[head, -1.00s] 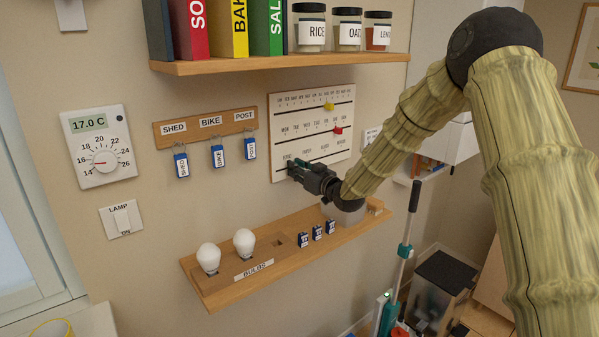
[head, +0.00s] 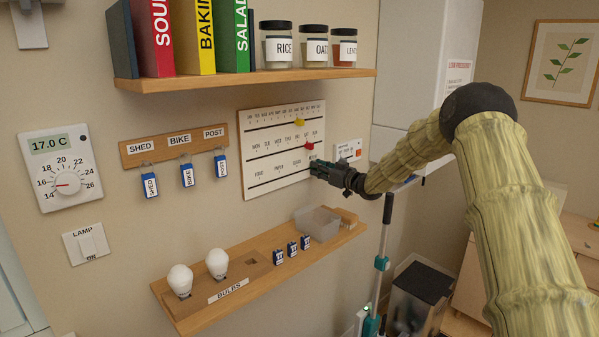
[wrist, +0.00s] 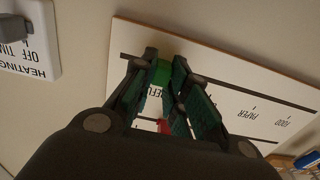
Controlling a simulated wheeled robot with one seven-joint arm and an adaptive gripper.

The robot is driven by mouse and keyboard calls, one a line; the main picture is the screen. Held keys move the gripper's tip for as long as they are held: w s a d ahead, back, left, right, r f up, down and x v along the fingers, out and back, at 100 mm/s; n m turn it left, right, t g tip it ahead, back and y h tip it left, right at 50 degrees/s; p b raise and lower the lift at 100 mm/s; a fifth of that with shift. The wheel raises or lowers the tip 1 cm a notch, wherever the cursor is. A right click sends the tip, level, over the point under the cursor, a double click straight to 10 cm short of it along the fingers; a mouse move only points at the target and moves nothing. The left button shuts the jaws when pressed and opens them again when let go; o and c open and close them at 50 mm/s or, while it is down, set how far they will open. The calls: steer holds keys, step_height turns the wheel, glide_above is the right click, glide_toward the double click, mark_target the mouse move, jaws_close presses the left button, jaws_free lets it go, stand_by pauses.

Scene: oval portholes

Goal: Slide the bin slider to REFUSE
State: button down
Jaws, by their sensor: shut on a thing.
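The white slider board (head: 262,150) hangs on the wall with three dark tracks. Its lowest row reads FOOD, PAPER, GLASS, with the last label at the right partly covered by my gripper. My gripper (head: 318,168) is at the right end of that row. In the wrist view my gripper (wrist: 165,85) is shut on the green bin slider (wrist: 162,73). Part of a label starting "REFU" shows between the fingers, beside the slider. The slider is hidden behind my gripper in the head view. A yellow slider (head: 299,122) and a red slider (head: 309,146) sit on the upper tracks.
A heating control (head: 348,150) is on the wall just right of the board. A shelf with books and jars (head: 250,80) is above. A lower shelf (head: 215,285) holds bulbs, small blue blocks and a grey bin.

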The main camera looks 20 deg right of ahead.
steer(key=shift+d+r, duration=0.1)
steer(key=shift+d, duration=0.2)
steer(key=shift+d+r, duration=0.1)
steer(key=c, duration=1.6)
jaws_free()
steer(key=shift+w, duration=0.1)
steer(key=shift+o, duration=1.1)
steer(key=shift+d+f, duration=0.15)
steer(key=shift+f, duration=0.05)
steer(key=v, duration=1.2)
